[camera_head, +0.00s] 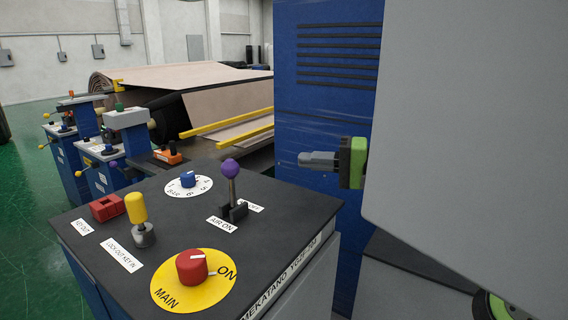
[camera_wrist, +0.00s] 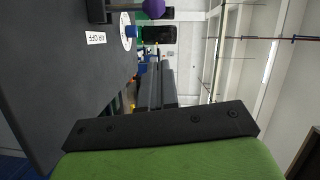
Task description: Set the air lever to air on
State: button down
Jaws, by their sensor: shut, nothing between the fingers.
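The air lever (camera_head: 232,188) stands on the dark top of the control console, with a purple ball on a metal rod and a black base. It looks close to upright; I cannot tell clearly which way it leans. The AIR ON label (camera_head: 221,224) lies at its front left, and a partly hidden OFF label (camera_head: 250,206) behind right. In the wrist view the purple ball (camera_wrist: 153,9) is at the top edge, near the AIR OFF label (camera_wrist: 96,38). My gripper (camera_head: 302,160) is shut and empty, right of the lever and apart from it, its fingers pointing left.
The console also carries a blue dial (camera_head: 188,180), a yellow lock-out key (camera_head: 138,210), a red block (camera_head: 107,207) and a red MAIN knob (camera_head: 192,266). A tall blue cabinet (camera_head: 325,100) stands behind my gripper. Wrapped rolls (camera_head: 175,77) lie farther back.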

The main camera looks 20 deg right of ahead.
aim_at(232, 185)
jog(key=w+a+f+b, duration=0.1)
jog(key=w+a+b, duration=0.2)
jog(key=a, duration=0.7)
jog(key=shift+w+a+b, duration=0.3)
jog(key=shift+w+a, duration=0.1)
jog(key=shift+w, duration=0.45)
jog(key=shift+w+p, duration=0.1)
jog(key=shift+p, duration=0.25)
